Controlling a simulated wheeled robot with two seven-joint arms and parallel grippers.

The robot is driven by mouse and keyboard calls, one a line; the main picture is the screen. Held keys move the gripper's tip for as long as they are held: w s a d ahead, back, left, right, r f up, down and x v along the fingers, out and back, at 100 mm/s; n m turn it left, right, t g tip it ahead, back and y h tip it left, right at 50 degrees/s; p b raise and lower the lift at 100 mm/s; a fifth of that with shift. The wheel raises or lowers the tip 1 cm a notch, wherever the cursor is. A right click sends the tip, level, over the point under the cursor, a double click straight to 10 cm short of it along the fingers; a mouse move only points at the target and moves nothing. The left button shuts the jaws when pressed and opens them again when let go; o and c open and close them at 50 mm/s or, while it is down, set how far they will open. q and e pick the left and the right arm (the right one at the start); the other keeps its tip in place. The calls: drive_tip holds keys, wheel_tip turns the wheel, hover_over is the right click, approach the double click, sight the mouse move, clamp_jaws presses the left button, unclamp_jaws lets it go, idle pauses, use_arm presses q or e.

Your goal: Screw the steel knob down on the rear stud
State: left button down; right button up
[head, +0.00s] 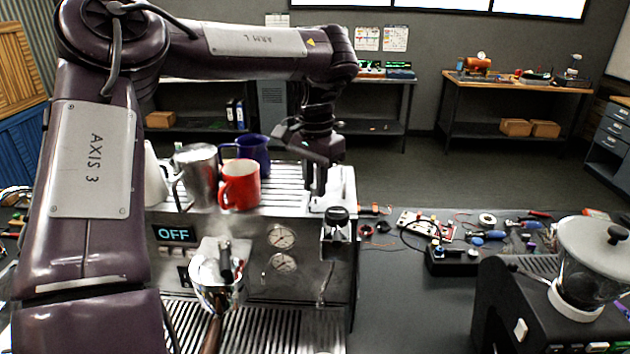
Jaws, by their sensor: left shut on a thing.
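My left gripper (318,200) points straight down at the right end of the coffee machine's top (345,182). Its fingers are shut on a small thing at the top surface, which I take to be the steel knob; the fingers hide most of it. The rear stud is not visible behind the fingers, so I cannot tell how the knob sits on it. A black knob (337,216) stands just in front and to the right of the fingers, at the machine's front right corner. My right gripper is not in view.
A steel pitcher (197,172), a red mug (239,185) and a blue mug (254,150) stand on the machine's top, left of the gripper. A portafilter (216,290) hangs at the front. Tools and cables lie right of the machine; a grinder (580,268) stands front right.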

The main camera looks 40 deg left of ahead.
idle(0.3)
use_arm(q)
drive_tip(key=shift+f+n+b, duration=0.15)
drive_tip(key=shift+n+b, duration=0.15)
drive_tip(key=shift+b, duration=0.1)
drive_tip(key=n+b, duration=0.3)
drive_tip(key=shift+f+n, duration=0.1)
drive_tip(key=shift+n, duration=0.2)
drive_tip(key=shift+n+b, duration=0.35)
drive_tip(key=shift+n, duration=0.15)
drive_tip(key=shift+d+r, duration=0.1)
drive_tip(key=shift+r, duration=0.1)
drive_tip(key=shift+r+n, duration=0.1)
drive_tip(key=shift+n, duration=0.2)
